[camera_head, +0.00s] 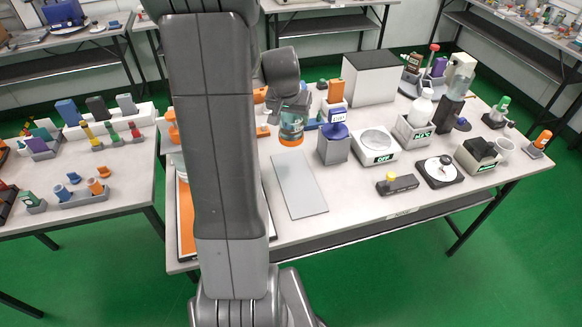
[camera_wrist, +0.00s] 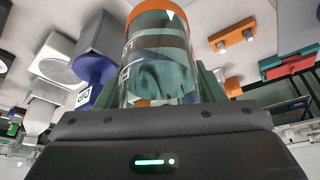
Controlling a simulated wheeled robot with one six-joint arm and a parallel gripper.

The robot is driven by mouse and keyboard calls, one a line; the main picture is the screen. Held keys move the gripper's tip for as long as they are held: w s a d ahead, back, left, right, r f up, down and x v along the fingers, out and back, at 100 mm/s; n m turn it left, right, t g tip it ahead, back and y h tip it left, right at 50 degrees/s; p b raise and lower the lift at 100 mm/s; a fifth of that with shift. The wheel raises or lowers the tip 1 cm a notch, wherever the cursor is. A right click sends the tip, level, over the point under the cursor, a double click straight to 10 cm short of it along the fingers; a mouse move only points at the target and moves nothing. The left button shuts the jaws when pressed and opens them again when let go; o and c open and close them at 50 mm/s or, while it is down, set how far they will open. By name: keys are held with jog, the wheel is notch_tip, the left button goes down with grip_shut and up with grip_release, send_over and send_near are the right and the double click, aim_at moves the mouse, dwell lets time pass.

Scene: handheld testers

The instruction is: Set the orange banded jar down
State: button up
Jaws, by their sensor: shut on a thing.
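The orange banded jar (camera_head: 291,127) is clear, with dark green showing through it and an orange band near its lower end. My gripper (camera_head: 290,106) is shut on it from above, partly hidden by my arm. In the wrist view the jar (camera_wrist: 158,62) fills the upper middle, between the green fingers of my gripper (camera_wrist: 160,88), with its orange band at the top edge. The jar is over the table's back middle, just behind a flat grey plate (camera_head: 299,186). I cannot tell whether its base touches the table.
A grey block (camera_head: 333,149) with a blue-topped item stands close right of the jar. Right of it are a round-plated device marked OFF (camera_head: 377,158) and a large white box (camera_head: 370,78). My arm hides much of the table's left side. The grey plate is bare.

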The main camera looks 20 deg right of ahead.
aim_at(287, 123)
jog(key=shift+w+f, duration=0.15)
jog(key=shift+w, duration=0.1)
notch_tip(287, 123, down, 10)
jog(key=shift+r+b, duration=0.2)
jog(key=shift+b, duration=0.15)
jog(key=shift+f, duration=0.1)
jog(key=o, duration=1.4)
jog(key=shift+r, duration=0.25)
jog(key=v, duration=1.1)
jog(key=shift+s+a+r+p, duration=0.1)
jog(key=shift+s+r+p, duration=0.1)
jog(key=shift+r+p, duration=0.1)
